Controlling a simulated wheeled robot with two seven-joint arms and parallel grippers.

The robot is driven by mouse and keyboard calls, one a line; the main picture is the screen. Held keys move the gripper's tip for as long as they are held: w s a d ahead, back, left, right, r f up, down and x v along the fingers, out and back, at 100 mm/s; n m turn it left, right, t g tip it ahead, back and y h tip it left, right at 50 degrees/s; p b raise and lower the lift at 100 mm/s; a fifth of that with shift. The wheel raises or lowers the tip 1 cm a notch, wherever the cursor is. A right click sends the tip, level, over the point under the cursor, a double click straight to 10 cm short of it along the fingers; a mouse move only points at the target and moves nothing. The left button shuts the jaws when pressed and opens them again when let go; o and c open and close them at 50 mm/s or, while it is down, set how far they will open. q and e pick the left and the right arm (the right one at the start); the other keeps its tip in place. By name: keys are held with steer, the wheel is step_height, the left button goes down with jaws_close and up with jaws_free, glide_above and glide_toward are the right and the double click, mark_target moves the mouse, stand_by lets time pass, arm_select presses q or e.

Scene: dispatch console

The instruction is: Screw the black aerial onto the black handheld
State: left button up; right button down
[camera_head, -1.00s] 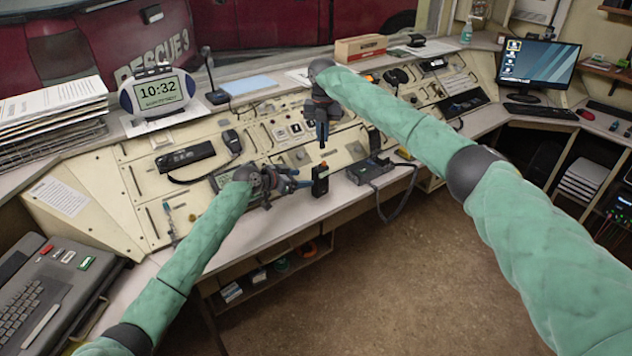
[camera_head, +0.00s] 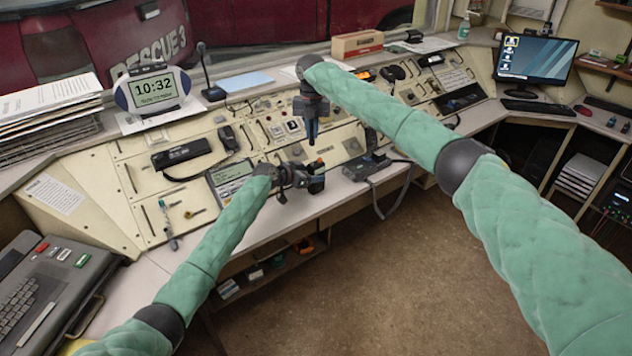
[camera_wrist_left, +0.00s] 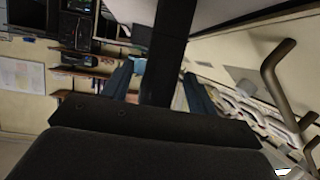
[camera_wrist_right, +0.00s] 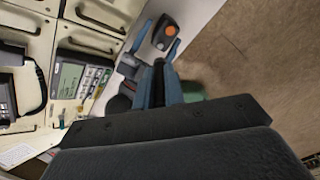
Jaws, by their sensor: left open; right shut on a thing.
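The black handheld (camera_head: 318,184) with an orange spot on top stands upright at the console's front edge. My left gripper (camera_head: 309,179) is open, with its fingers on either side of the handheld. In the left wrist view a dark upright body, apparently the handheld (camera_wrist_left: 165,55), stands between the blue fingers. My right gripper (camera_head: 311,119) points down above and behind the handheld, shut on the black aerial (camera_wrist_right: 158,76). The aerial's lower end is apart from the handheld (camera_wrist_right: 164,33) in the right wrist view, where the left fingers flank the handheld.
A grey radio unit (camera_head: 366,166) with a cable loop hangs at the front edge, right of the handheld. A display panel (camera_head: 231,174) lies left of my left gripper.

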arm_select(q)
steer(key=shift+x, duration=1.2)
